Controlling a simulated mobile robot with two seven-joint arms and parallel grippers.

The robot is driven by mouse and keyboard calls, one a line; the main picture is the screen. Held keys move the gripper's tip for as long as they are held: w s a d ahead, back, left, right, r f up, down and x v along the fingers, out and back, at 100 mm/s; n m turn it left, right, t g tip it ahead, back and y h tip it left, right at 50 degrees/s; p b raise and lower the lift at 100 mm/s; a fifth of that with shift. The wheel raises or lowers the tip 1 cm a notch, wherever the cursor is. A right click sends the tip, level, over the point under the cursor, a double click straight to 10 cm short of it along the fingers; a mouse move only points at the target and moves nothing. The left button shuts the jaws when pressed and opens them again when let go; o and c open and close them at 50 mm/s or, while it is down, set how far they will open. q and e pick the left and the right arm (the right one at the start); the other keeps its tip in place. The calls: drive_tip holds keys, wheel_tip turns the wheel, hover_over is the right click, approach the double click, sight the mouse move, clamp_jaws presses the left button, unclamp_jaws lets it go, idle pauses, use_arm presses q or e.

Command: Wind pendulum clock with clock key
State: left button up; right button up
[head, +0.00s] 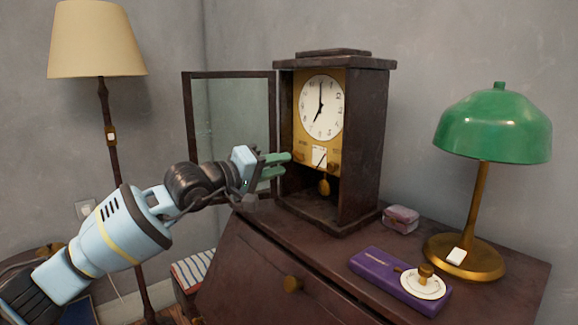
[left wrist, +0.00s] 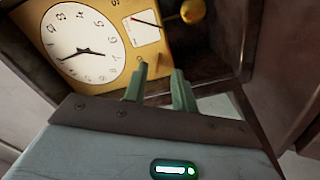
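The pendulum clock (head: 347,150) stands on the brown desk in a dark wooden case, with its glass door (head: 232,125) swung open to the left. Its white dial (head: 321,107) and brass panel show, also in the left wrist view (left wrist: 82,42). The pendulum bob (head: 324,187) hangs below the panel. Small brass pieces sit low on the panel (head: 300,158); I cannot tell whether one is the clock key. My left gripper (head: 281,164) is in front of the panel's lower left, its green fingers apart with a gap between them (left wrist: 160,82). My right gripper is out of view.
On the desk (head: 510,285), right of the clock, are a purple case (head: 375,268), a white dish (head: 421,289) with a brass piece, a small pink box (head: 400,219) and a green-shaded lamp (head: 493,125). A floor lamp (head: 97,40) stands at left.

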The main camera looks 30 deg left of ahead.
use_arm(q)
drive_tip(key=shift+v, duration=1.65)
